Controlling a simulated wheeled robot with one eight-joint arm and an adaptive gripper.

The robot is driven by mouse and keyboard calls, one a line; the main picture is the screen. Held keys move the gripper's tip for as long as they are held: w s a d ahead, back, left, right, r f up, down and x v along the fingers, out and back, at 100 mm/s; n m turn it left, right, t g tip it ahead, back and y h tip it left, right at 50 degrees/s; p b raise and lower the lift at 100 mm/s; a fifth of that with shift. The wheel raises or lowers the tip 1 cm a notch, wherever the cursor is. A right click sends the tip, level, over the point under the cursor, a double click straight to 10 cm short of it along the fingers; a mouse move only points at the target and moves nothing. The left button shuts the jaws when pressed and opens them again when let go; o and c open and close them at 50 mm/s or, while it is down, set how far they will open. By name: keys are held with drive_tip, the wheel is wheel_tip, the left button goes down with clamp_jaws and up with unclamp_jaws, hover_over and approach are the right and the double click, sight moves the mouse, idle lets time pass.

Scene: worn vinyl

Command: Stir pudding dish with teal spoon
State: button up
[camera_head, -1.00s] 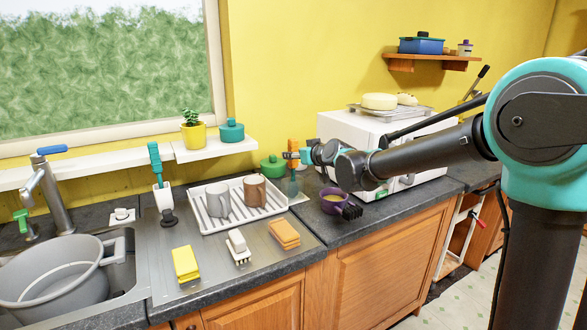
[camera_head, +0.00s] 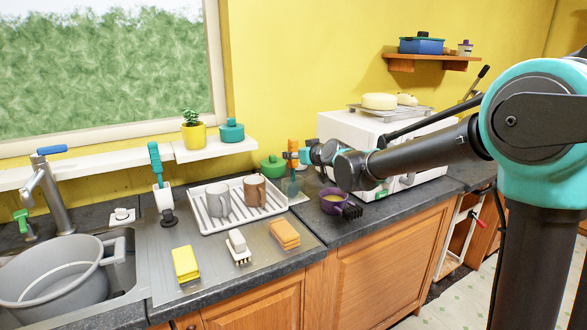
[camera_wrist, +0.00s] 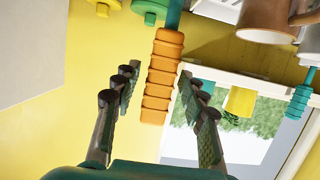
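An upright tool with an orange ribbed handle (camera_head: 293,146) and a teal lower part (camera_head: 293,186), apparently the teal spoon, stands at the back of the counter. In the wrist view, its orange handle (camera_wrist: 162,75) lies between the fingers of my gripper (camera_wrist: 158,88), with gaps on both sides. My gripper (camera_head: 290,155) is open and reaches in from the right at handle height. A purple bowl (camera_head: 334,209) with yellow content, apparently the pudding dish, stands on the dark counter to the right of the spoon, below my arm. What supports the spoon's lower end is unclear.
A dish rack (camera_head: 238,223) with two mugs stands left of the spoon. A green lidded pot (camera_head: 273,168) is close behind. A white microwave (camera_head: 375,138) stands behind the bowl. A dark ribbed object (camera_head: 351,211) sits beside the bowl.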

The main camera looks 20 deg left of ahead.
sight(295, 140)
clamp_jaws()
drive_tip(key=shift+r, duration=0.15)
drive_tip(key=shift+r, duration=1)
drive_tip(key=shift+r, duration=2.45)
drive_tip(key=shift+r, duration=2.45)
drive_tip(key=shift+f, duration=0.1)
